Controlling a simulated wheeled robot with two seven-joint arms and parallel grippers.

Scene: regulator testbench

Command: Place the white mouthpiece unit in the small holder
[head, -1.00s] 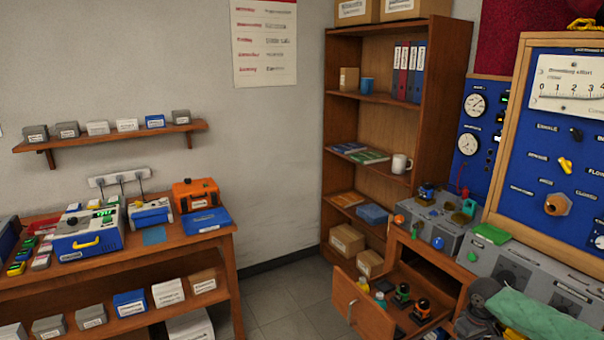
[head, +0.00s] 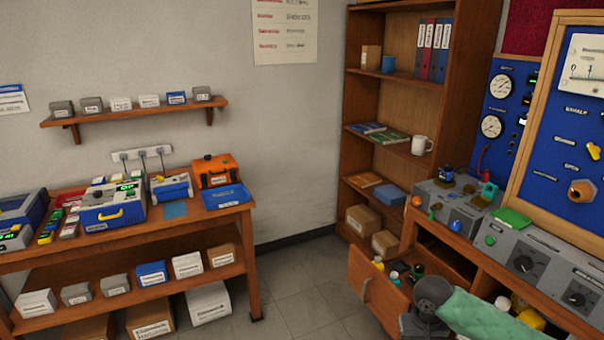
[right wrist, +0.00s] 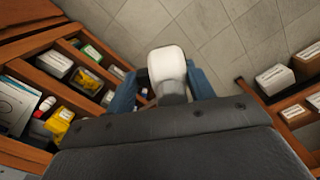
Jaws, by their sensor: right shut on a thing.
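The white mouthpiece unit (right wrist: 167,65) is in the right wrist view, with a rounded white top and a grey lower part. My right gripper (right wrist: 163,92) is shut on it, with a blue finger on each side of the grey part. The unit is held over the floor, clear of any surface that I can see. The fingertips are partly hidden behind the dark gripper body. I cannot make out the small holder for certain in either view. My left gripper is in neither view.
An open wooden drawer (head: 376,305) with bottles juts out below the grey bench (head: 455,207) at right. A wooden table (head: 150,232) with instruments and a blue tray (head: 224,196) stands at left. Tiled floor (head: 300,275) between them is free.

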